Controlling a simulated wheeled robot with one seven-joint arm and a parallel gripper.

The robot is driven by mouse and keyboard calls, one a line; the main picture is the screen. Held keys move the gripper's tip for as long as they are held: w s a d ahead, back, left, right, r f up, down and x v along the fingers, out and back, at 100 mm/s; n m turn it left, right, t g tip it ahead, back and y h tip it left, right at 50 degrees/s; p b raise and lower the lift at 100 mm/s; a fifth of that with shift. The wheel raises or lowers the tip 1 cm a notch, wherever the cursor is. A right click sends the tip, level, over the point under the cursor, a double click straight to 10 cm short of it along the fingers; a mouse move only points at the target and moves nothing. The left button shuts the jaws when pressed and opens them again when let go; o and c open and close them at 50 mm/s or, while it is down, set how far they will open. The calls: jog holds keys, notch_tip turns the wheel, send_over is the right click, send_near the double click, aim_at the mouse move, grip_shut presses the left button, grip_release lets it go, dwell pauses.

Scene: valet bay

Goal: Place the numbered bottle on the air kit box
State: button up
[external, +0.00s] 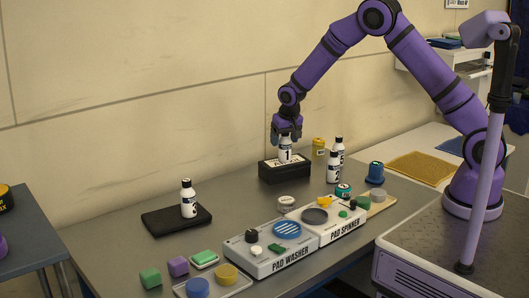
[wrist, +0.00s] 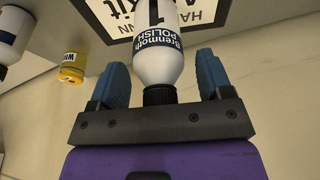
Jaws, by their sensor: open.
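The white numbered bottle (external: 285,155), marked 1, stands upright and appears to rest on the black air kit box (external: 284,175). In the wrist view the bottle (wrist: 158,55) has a blue "Brenmoth Polish" label and a black cap. The box's white label (wrist: 112,28) shows behind it. My gripper (external: 286,138) is over the bottle's top, pointing down. In the wrist view my gripper (wrist: 160,85) is open. Its blue fingers are on both sides of the cap and shoulder, with gaps. The bottle's base on the box is only partly clear.
Two similar bottles (external: 333,167) stand right of the box, with a yellow container (external: 319,146) behind. Another bottle (external: 188,199) stands on a black mat (external: 160,222) at left. The pad washer (external: 285,262) and pad spinner (external: 343,230) are in front. Bare tabletop lies between mat and box.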

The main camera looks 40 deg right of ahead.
jog(key=d+v, duration=0.1)
jog(key=v, duration=1)
jog(key=s+d+r+n+y, duration=0.1)
jog(key=s+d+r, duration=0.4)
jog(key=s+r, duration=0.4)
jog(key=s+d+r, duration=0.6)
jog(key=s+r, duration=0.2)
jog(key=s, duration=0.1)
jog(key=s+d+n+t, duration=0.1)
jog(key=s+d, duration=0.1)
jog(key=s, duration=1)
jog(key=s+d+r+t, duration=0.1)
jog(key=s+d, duration=0.2)
jog(key=s, duration=0.9)
jog(key=shift+d+r+n, duration=0.25)
jog(key=shift+n, duration=0.15)
